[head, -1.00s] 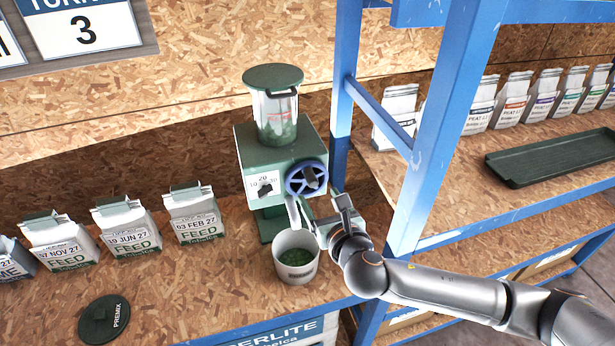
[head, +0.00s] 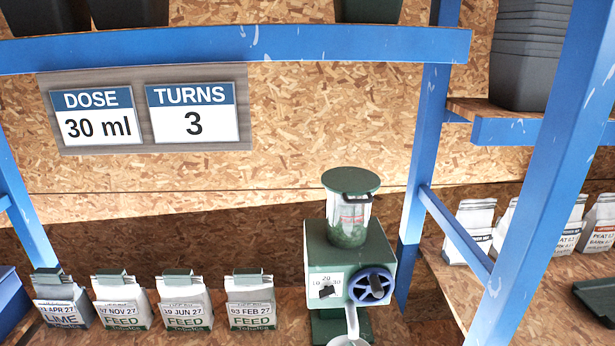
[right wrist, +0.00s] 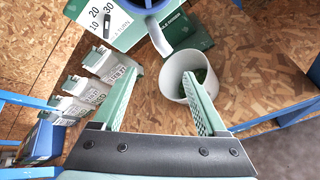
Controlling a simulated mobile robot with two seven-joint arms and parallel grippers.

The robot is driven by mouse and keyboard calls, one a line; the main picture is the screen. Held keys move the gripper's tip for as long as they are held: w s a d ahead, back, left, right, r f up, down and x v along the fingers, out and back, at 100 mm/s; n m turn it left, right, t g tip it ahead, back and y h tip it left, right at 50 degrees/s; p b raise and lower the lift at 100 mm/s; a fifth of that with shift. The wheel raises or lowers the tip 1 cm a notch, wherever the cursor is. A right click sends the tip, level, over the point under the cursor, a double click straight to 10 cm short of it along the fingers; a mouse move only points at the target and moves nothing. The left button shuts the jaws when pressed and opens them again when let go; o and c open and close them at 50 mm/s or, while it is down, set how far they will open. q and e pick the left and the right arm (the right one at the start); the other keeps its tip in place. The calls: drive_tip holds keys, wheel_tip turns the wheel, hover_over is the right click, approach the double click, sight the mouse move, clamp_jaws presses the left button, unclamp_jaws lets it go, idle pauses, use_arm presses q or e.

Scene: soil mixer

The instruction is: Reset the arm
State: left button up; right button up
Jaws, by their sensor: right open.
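My right gripper (right wrist: 162,76) shows only in the right wrist view. It is open, with nothing between its green fingers. The white pot (right wrist: 175,72), with green material inside, is just beyond the right finger, which overlaps it in this view; I cannot tell whether they touch. The green soil mixer (head: 322,248) stands on the bench in the head view, with a lidded clear hopper (head: 348,222) holding green material and a blue handwheel (head: 371,297) on its front. My left gripper is not in view.
Several feed and lime bags (head: 187,304) stand in a row left of the mixer. Blue shelf posts (head: 418,150) rise right of it. Signs read DOSE 30 ml (head: 98,114) and TURNS 3 (head: 193,113). Bare bench (right wrist: 270,65) lies right of the pot.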

drive_tip(key=s+d+f+m+g, duration=0.1)
drive_tip(key=s+d+f+m, duration=0.1)
drive_tip(key=s+f+m, duration=0.6)
drive_tip(key=s+d+f+m+g, duration=0.2)
drive_tip(key=s+f+m, duration=0.7)
drive_tip(key=m, duration=0.9)
drive_tip(key=shift+s+d+f+m, duration=0.15)
drive_tip(key=shift+s+d+m, duration=0.2)
drive_tip(key=shift+s, duration=0.2)
